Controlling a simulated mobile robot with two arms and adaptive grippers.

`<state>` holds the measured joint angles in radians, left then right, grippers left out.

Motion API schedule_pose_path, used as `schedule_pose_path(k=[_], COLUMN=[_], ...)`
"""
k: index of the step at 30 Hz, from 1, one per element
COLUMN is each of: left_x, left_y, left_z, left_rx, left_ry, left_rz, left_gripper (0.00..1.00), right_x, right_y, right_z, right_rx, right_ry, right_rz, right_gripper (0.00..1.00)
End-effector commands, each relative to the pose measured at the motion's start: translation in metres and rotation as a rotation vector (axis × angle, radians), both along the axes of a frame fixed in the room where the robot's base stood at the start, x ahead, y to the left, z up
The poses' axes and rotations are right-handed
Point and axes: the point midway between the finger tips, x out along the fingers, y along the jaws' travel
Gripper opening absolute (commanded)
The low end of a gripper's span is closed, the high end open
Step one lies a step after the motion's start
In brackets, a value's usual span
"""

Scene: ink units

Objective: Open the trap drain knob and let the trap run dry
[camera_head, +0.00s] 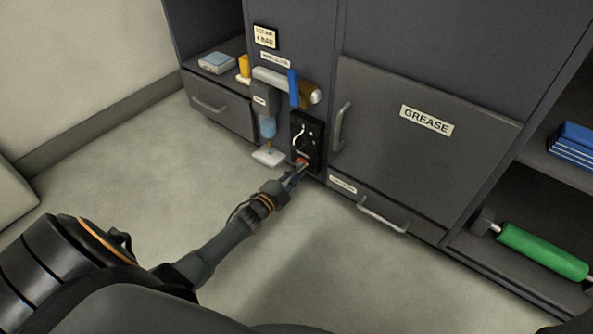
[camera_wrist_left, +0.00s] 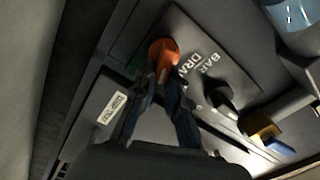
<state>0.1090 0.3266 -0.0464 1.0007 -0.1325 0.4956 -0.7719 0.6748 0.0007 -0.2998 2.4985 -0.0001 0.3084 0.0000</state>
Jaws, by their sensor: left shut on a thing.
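The orange-red knob (camera_head: 301,161) sits at the foot of a small black panel (camera_head: 308,132) on the cabinet front. In the left wrist view the knob (camera_wrist_left: 160,50) is close up, on a dark plate with partly hidden lettering starting "DRA". My left gripper (camera_head: 297,171) reaches it from the front, its fingertips (camera_wrist_left: 166,78) shut on the knob. The trap (camera_head: 268,127) has a blue bowl and hangs left of the panel above a small white tray (camera_head: 268,158). The liquid level in it is too small to tell. My right gripper is not in view.
A blue lever (camera_head: 293,87) and a brass-coloured fitting (camera_head: 312,94) sit above the panel. A door marked GREASE (camera_head: 426,120) with a handle is on the right. A green cylinder (camera_head: 542,250) lies on the right shelf. The floor in front is clear.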

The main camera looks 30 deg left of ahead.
Motion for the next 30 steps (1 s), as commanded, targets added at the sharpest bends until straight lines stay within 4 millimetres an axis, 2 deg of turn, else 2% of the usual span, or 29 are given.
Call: schedule_pose_path(k=[13,30], left_x=[0.0005,0.0004], left_y=[-0.0019,-0.0022], left_z=[-0.0054,-0.0061], left_rx=[0.292,0.369], left_ry=[-0.023,-0.028], left_rz=[-0.001,-0.001], left_gripper=[0.0,0.0], right_x=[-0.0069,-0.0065], right_y=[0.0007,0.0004], right_z=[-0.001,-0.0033], right_rx=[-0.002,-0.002], right_ry=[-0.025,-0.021], right_rz=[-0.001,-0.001], right_gripper=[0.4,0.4])
